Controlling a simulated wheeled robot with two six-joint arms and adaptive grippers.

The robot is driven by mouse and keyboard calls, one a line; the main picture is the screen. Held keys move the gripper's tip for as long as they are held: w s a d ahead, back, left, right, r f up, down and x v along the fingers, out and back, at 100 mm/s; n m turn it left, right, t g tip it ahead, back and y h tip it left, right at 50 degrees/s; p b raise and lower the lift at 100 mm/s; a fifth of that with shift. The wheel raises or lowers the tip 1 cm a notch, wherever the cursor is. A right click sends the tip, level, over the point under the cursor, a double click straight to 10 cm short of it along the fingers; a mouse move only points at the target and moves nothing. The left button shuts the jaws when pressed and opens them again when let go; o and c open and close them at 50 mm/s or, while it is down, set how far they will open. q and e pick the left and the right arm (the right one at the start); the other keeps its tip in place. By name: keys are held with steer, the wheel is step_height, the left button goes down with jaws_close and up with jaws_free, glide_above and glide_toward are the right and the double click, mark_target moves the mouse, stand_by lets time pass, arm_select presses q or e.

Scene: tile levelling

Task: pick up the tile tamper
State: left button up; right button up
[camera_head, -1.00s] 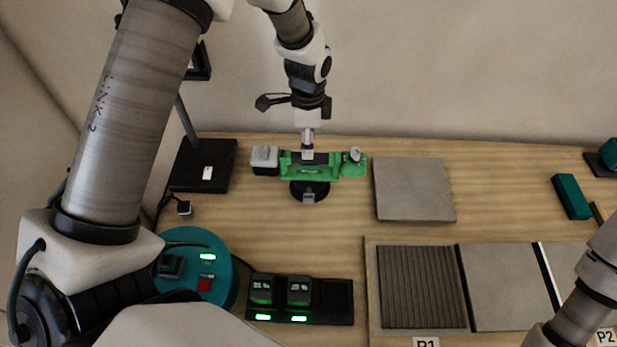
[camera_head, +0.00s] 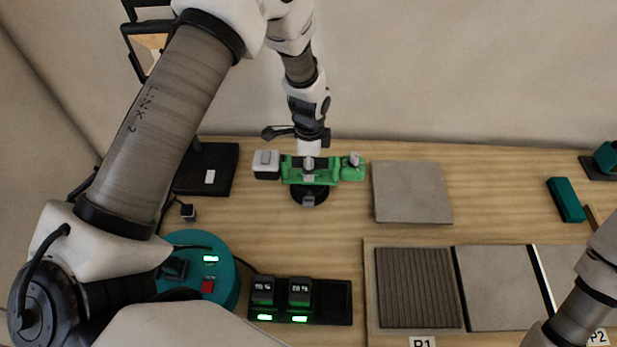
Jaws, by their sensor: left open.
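The tile tamper looks to be the green tool (camera_head: 325,174) with a black round base, a grey block at its left end and a small knob at its right. It stands on the wooden bench at the back centre. My left gripper (camera_head: 308,166) points straight down over the middle of the green tool, at its handle. It is open, and its fingertips overlap the handle in the view, so I cannot tell whether they touch it. My right gripper is out of view; only part of my right arm shows at the lower right.
A grey tile (camera_head: 412,192) lies right of the tool. A black charger (camera_head: 333,302) with two batteries and a round teal device (camera_head: 224,287) are in front. A framed bed with a ribbed patch (camera_head: 418,288) is at lower right. A teal block (camera_head: 566,200) lies far right.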

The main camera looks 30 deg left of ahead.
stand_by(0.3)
arm_select(q)
jaws_close()
